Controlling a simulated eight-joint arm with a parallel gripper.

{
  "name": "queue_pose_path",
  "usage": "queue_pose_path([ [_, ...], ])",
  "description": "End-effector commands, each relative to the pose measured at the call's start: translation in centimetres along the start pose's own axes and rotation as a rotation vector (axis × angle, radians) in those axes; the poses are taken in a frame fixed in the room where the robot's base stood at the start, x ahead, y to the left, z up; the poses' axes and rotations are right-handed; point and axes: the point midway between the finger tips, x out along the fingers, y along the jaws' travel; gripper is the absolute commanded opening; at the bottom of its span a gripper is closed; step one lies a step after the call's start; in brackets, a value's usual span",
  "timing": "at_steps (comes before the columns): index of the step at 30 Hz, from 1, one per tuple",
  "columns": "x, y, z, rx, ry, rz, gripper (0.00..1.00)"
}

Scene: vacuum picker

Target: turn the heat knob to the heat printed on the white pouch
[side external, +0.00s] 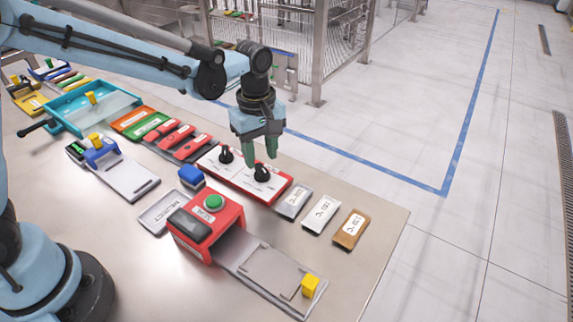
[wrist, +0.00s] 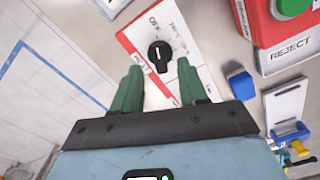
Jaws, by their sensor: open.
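The white heat panel (side external: 209,161) with red edges carries two black knobs. The right-hand knob (side external: 261,174) is below my gripper (side external: 260,161), which is open, with its green fingers pointing down. In the wrist view a black knob (wrist: 160,55) with a white pointer mark shows just beyond the gap between the fingertips (wrist: 160,66). "HEAT" and "OFF" are printed near it; the other scale words are too small to read surely. The white pouch (side external: 321,213) lies on the table between a grey and a brown pouch; its print is unreadable.
The other knob (side external: 226,155) stands close on the left. A red machine with a green button (side external: 213,202) and a blue block (side external: 191,176) are in front of the panel. The grey pouch (side external: 293,199) and brown pouch (side external: 350,229) lie right. Bare table lies beside the brown pouch.

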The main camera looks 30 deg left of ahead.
Motion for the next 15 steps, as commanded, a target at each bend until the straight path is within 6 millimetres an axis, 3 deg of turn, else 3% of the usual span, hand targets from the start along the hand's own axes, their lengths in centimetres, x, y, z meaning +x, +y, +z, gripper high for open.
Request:
queue_pose_path([
  [6, 2.5, 0.0, 0.0, 0.0, 0.0, 0.0, 0.43],
  [15, 3.2, 0.0, 0.0, 0.0, 0.0, 0.0, 0.43],
])
